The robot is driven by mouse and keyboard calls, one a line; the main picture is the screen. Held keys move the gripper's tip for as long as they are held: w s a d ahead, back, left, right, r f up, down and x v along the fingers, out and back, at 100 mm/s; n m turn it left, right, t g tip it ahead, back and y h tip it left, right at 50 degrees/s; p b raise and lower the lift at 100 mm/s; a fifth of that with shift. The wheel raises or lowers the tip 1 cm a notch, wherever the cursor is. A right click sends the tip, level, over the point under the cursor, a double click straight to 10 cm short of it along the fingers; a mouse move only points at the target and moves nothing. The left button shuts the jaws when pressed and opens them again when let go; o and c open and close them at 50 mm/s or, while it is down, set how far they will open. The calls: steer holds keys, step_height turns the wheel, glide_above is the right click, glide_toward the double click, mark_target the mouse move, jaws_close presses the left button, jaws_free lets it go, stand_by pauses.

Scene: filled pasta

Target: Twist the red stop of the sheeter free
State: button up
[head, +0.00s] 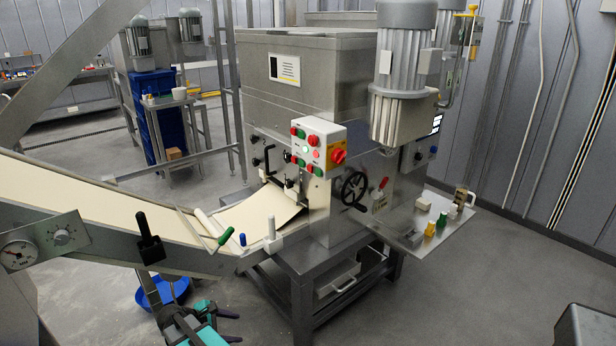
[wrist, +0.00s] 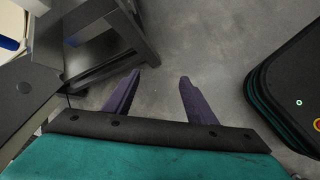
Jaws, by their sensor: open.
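The sheeter (head: 305,85) is a large steel machine in the middle of the head view. A white control box (head: 312,140) on its front carries several red and green buttons. A large red knob (head: 338,156), which looks like the stop, sits on the box's right-hand face; whether it is pressed in cannot be told. My gripper (head: 234,327) is low at the bottom of the head view, well below and left of the box. In the wrist view my gripper (wrist: 160,78) has its two dark fingers apart, with only grey floor between them. The stop is outside the wrist view.
A dough belt (head: 70,190) runs into the machine from the left. A black handwheel (head: 354,190) and a red-handled lever (head: 383,184) are right of the box. A steel shelf (head: 405,238) holds small blocks. The dark stand (head: 300,290) is beneath.

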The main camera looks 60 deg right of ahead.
steer(key=w+d+r+n+h+p, duration=0.2)
steer(key=w+d+r+h, duration=0.15)
steer(key=d+r, duration=0.75)
steer(key=n+g+h+p, duration=0.2)
steer(key=g+h+p, duration=0.15)
steer(key=h, duration=0.25)
glide_toward(310, 142)
steer(key=v, duration=0.5)
steer(key=shift+d+r, duration=0.15)
steer(key=shift+r, duration=0.05)
steer(key=shift+d, duration=0.1)
steer(key=p+x, duration=0.4)
steer(key=x, duration=0.9)
steer(key=shift+s+d+f, duration=0.1)
steer(key=shift+d+f, duration=0.1)
steer(key=shift+d, duration=0.15)
